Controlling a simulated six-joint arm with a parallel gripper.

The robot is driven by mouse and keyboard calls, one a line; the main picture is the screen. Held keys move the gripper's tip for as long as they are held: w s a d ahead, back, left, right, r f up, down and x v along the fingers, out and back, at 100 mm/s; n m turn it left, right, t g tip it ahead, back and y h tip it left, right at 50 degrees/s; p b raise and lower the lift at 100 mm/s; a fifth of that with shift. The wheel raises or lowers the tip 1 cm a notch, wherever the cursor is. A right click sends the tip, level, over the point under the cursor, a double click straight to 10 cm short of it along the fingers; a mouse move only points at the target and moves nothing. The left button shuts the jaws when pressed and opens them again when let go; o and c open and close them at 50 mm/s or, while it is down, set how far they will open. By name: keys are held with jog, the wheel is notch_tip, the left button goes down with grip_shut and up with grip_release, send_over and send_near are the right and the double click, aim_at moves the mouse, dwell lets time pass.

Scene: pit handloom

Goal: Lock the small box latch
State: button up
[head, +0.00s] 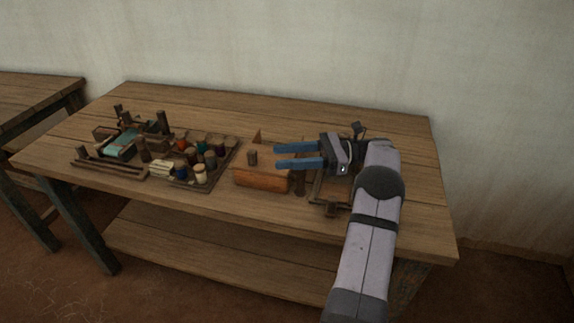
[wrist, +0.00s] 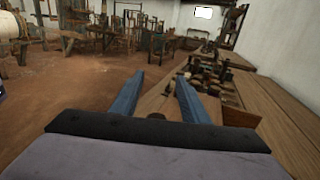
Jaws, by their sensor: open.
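A small orange-brown wooden box (head: 262,181) sits on the table near its front edge, right of the middle. I cannot make out its latch. A short dark round peg (head: 252,158) shows at the box's upper side; whether it belongs to the box I cannot tell. My gripper (head: 276,157) is open and empty, with its two blue fingers pointing left, just above and behind the box's right part in the head view.
A tray (head: 219,177) of several thread spools stands left of the box, with a small loom model (head: 120,145) further left. A wooden frame (head: 331,208) lies under my wrist. The wooden table (head: 330,115) is clear along the back, before a plain wall.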

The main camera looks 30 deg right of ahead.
notch_tip(320, 180, up, 6)
jog(key=shift+r, duration=0.25)
dwell(0.4)
jog(key=d+f+m+t+h+p, duration=0.1)
jog(key=t+p, duration=0.1)
jog(key=s+d+f+m+t+h+p, duration=0.1)
jog(key=d+m+t+p, duration=0.1)
jog(key=d+f+m+t+h+p, duration=0.1)
jog(key=d+f+m+t+p, duration=0.1)
jog(key=shift+s+t+p, duration=0.2)
jog(key=shift+t+p, duration=0.1)
jog(key=shift+p, duration=0.1)
jog(key=s+f+h, duration=0.1)
jog(key=s+f+m+t+h+p, duration=0.1)
jog(key=f+h, duration=0.1)
jog(key=s+f+m+h+p, duration=0.1)
jog(key=f, duration=0.1)
jog(key=shift+s+d+f+t, duration=0.2)
jog(key=shift+d+f+t, duration=0.05)
jog(key=shift+t, duration=0.15)
jog(key=shift+p+x, duration=1.35)
jog(key=shift+x, duration=2.35)
jog(key=shift+d, duration=0.1)
